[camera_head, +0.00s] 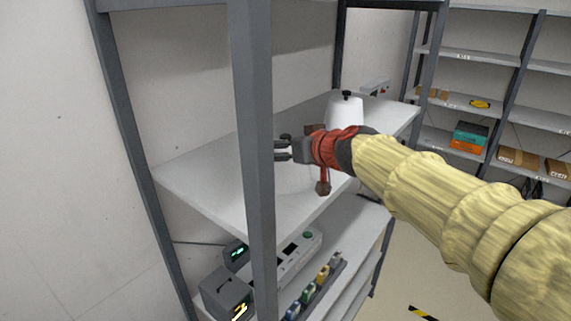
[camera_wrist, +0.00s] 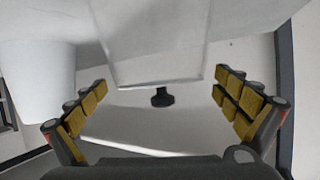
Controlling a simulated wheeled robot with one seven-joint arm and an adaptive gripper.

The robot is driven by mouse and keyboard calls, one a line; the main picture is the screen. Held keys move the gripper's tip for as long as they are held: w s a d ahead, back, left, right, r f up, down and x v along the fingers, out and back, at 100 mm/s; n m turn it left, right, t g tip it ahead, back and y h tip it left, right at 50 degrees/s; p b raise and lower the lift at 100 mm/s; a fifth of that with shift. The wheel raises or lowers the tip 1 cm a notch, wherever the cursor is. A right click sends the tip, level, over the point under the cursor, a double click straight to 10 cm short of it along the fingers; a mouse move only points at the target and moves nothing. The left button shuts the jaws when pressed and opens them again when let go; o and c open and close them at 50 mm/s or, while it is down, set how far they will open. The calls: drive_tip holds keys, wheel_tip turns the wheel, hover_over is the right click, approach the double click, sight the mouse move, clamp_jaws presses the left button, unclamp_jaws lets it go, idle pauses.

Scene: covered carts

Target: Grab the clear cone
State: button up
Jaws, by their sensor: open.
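The clear cone (camera_wrist: 155,50) is a see-through tapered body with a black knob (camera_wrist: 162,97), seen in the middle of the wrist view. My gripper (camera_wrist: 161,82) is open, its yellow-padded fingers apart on either side of the clear cone's knob end. I see no contact between pads and cone. In the head view my gripper (camera_head: 282,150) is over the upper shelf, just past the front post, and the clear cone cannot be made out there.
A white opaque cone (camera_head: 346,112) with a black knob stands behind my arm on the upper shelf (camera_head: 205,168). It also shows at the left of the wrist view (camera_wrist: 38,80). A dark upright post (camera_head: 252,130) is close to my gripper. Devices (camera_head: 295,255) fill the shelf below.

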drive_tip(key=p+x, duration=0.1)
drive_tip(key=x, duration=0.4)
drive_tip(key=shift+w, duration=0.2)
drive_tip(key=shift+s, duration=0.1)
drive_tip(key=c, duration=0.3)
drive_tip(key=c, duration=1)
